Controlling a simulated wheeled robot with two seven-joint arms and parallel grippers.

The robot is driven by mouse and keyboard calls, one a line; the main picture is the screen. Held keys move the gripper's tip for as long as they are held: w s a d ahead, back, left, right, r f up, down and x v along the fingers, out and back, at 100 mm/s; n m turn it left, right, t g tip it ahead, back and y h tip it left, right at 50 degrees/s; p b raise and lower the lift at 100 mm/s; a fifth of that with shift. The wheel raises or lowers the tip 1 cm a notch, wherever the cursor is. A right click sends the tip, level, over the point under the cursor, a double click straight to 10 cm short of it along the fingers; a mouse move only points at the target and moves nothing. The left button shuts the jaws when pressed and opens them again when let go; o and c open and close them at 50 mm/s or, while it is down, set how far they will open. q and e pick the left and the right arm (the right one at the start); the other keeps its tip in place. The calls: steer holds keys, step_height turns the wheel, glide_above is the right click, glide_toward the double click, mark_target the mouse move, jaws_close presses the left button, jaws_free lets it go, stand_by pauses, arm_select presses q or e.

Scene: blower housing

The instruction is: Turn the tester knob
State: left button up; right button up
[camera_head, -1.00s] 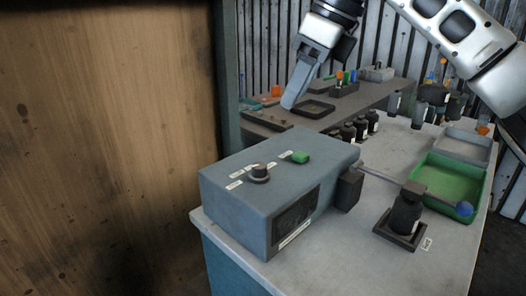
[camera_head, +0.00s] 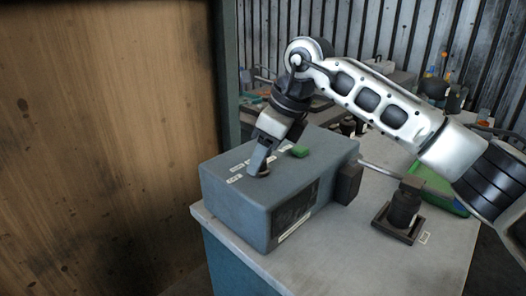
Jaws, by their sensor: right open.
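The tester is a blue-grey box (camera_head: 235,205) on the near left corner of the table. Its knob (camera_head: 264,174) is on the top face and is mostly hidden behind my right gripper (camera_head: 259,165). The gripper points down, with its fingertips at the knob. It is open; whether the fingers touch the knob I cannot tell. A green button (camera_head: 299,151) is on the tester's top, to the right of the gripper. White labels (camera_head: 234,180) lie beside the knob. My left gripper is not in view.
A black cylindrical part (camera_head: 404,208) stands in a square dark holder on the light table (camera_head: 350,255), right of the tester. A green tray (camera_head: 438,186) is partly hidden behind my right arm. A wooden panel (camera_head: 100,150) fills the left.

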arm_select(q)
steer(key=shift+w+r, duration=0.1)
arm_select(e)
steer(key=c, duration=1)
